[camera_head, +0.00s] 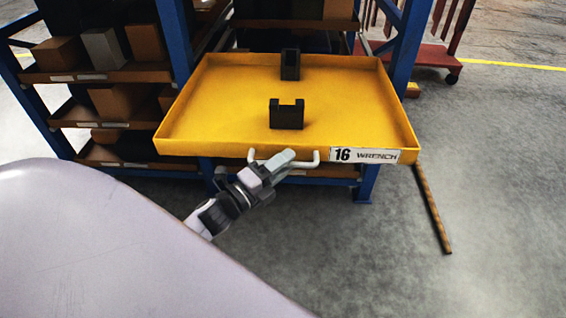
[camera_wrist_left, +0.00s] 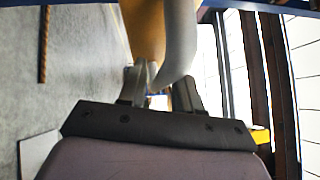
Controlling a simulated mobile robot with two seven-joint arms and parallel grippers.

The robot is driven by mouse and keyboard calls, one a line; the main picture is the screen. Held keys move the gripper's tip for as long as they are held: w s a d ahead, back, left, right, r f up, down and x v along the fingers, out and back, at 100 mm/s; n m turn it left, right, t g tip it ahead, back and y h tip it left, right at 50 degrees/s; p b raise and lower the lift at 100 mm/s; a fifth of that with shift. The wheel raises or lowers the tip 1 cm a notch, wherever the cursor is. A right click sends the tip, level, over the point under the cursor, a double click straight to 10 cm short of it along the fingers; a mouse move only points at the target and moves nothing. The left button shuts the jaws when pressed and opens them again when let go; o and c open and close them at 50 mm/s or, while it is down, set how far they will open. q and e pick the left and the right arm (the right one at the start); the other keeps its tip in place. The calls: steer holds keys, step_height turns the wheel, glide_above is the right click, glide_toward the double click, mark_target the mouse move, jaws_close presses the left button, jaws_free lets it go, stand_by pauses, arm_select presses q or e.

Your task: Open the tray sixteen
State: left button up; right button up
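The yellow tray (camera_head: 225,95) has a label (camera_head: 365,155) on its front reading 16 WRENCH. It stands well out from the blue rack. Its pale handle (camera_head: 314,158) runs along the front face, left of the label. My left gripper (camera_head: 282,161) is at the handle, with its fingers around the bar. In the left wrist view the pale handle (camera_wrist_left: 179,45) passes down between the two fingers (camera_wrist_left: 160,88), and the gripper looks shut on it. My right gripper is in neither view.
Two black notched blocks, a nearer one (camera_head: 286,118) and a farther one (camera_head: 290,66), sit in the tray. Shelves with boxes (camera_head: 117,100) stand at left. A striped strip (camera_head: 433,208) lies on the floor at right. A red cart (camera_head: 425,55) stands behind. Floor in front is clear.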

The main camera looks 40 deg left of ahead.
arm_select(q)
steer(key=shift+s, duration=0.1)
steer(key=v, duration=0.7)
steer(key=shift+p, duration=0.3)
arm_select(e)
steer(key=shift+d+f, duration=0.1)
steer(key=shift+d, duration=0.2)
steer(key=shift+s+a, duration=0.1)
